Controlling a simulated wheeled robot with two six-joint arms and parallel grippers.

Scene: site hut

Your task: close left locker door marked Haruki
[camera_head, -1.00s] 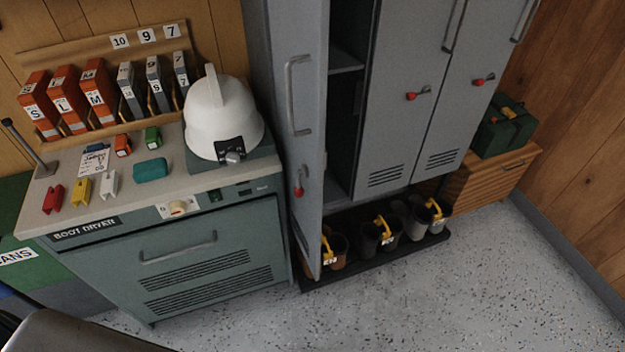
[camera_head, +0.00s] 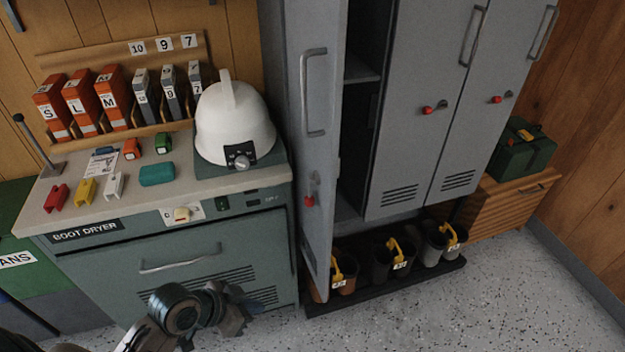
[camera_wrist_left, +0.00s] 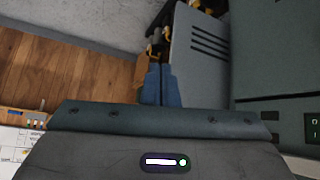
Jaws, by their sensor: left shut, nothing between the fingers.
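The left locker door (camera_head: 308,160) stands open, swung out toward me, with a bar handle (camera_head: 314,92) and a red latch knob (camera_head: 309,201). The locker interior (camera_head: 357,130) behind it is dark. No name marking is readable on the door. My left gripper (camera_head: 240,308) is low in front of the boot dryer, left of the door's lower edge and apart from it. In the left wrist view its blue fingers (camera_wrist_left: 161,84) are together and empty, with a grey vented panel beyond them. My right gripper is out of view.
The boot dryer (camera_head: 172,245) stands left of the door, with a white helmet (camera_head: 232,125) and colored clips on top. Boots (camera_head: 383,262) sit on a black tray (camera_head: 335,303) under the lockers. Two other locker doors (camera_head: 425,110) are shut. Floor at front right is clear.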

